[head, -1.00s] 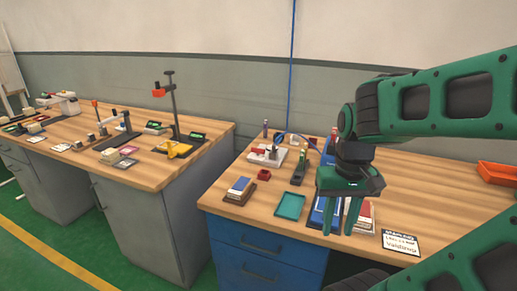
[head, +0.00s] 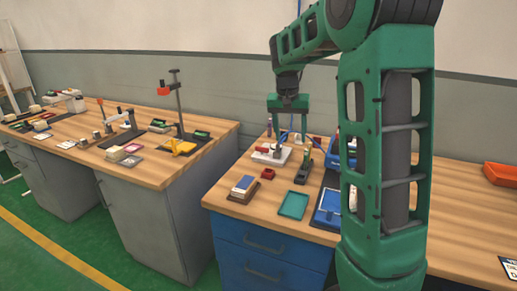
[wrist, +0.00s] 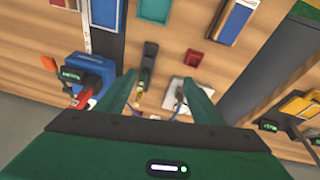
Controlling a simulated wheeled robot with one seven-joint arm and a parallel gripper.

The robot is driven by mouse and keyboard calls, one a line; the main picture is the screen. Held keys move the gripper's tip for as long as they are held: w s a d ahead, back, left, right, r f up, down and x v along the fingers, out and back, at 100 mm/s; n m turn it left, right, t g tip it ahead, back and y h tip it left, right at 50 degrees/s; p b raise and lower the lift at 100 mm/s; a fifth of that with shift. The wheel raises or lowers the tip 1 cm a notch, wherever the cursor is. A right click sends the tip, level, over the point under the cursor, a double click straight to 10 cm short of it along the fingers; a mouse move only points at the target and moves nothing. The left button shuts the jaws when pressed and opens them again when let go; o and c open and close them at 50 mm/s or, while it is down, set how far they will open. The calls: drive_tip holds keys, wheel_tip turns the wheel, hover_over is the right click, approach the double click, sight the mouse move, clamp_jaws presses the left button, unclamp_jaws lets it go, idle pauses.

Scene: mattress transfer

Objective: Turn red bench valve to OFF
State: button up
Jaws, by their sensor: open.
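A white plate (head: 270,155) with a small red part (head: 262,149), probably the red bench valve, lies at the back left of the right bench. My gripper (head: 290,128) points down above the back of the bench, open and empty, near the plate. In the wrist view its fingers (wrist: 160,80) are spread, partly covering the plate's surroundings.
A green-black tool (head: 304,166), a small red tray (head: 268,173) and a teal tray (head: 293,205) are close by. A blue device (wrist: 88,72) with a red part sits left of the fingers in the wrist view. My arm hides the bench's middle.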

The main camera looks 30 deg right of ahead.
drive_tip(key=m+t, duration=0.1)
approach(262, 148)
drive_tip(key=a+r, duration=0.1)
drive_tip(key=r, duration=0.1)
drive_tip(key=shift+h, duration=0.5)
drive_tip(key=x, duration=1)
drive_tip(key=shift+w+f, duration=0.1)
drive_tip(key=shift+f, duration=0.3)
